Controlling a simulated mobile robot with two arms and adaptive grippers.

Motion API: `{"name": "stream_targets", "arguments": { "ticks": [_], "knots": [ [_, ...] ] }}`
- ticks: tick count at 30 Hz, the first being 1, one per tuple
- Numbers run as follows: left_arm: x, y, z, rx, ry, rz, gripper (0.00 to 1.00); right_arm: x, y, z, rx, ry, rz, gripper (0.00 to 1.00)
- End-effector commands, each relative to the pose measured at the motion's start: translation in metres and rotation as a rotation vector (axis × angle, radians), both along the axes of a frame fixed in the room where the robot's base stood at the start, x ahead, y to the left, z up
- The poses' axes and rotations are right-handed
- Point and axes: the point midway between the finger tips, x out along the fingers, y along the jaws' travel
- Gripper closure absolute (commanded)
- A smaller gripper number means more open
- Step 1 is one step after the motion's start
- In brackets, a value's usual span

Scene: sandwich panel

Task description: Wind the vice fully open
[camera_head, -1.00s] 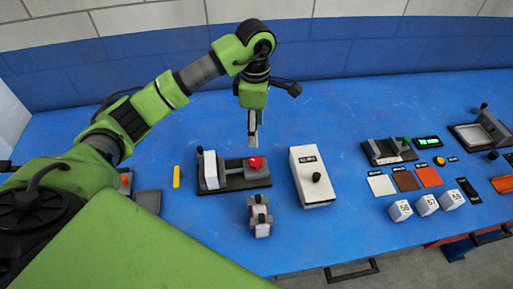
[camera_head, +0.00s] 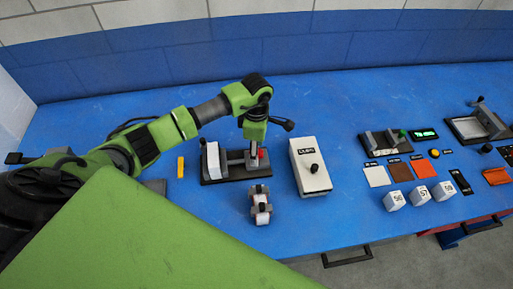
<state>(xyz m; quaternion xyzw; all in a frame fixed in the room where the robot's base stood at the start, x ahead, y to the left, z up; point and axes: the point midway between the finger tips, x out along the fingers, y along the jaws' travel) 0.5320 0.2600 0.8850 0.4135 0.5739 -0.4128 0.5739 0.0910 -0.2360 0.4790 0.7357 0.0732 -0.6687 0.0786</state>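A fixture that looks like the vice sits on the blue table, with a black base (camera_head: 225,179), a pale upright block (camera_head: 211,160) at its left and a red knob (camera_head: 262,154) at its right. My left gripper (camera_head: 254,158) points straight down over the right part of this fixture. Its fingertips are low, right beside the red knob, and partly cover it. Whether they touch the knob, and whether the fingers are open or shut, I cannot tell. My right gripper is not in view.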

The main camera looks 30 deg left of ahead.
Motion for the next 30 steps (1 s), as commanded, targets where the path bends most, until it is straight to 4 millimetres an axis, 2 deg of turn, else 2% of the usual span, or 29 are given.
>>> {"name": "stream_targets", "arguments": {
  "ticks": [4,5,9,20,30],
  "knots": [
    [0.000,0.000,0.000,0.000,0.000,0.000,0.49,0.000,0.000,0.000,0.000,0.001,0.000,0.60],
    [0.000,0.000,0.000,0.000,0.000,0.000,0.52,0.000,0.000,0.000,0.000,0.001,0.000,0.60],
    [0.000,0.000,0.000,0.000,0.000,0.000,0.87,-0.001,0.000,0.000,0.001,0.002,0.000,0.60],
    [0.000,0.000,0.000,-0.001,0.000,0.029,0.87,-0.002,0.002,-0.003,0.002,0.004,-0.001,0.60],
    [0.000,0.000,-0.001,0.000,0.000,0.235,0.87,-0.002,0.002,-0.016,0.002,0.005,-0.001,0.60]
  ]
}}
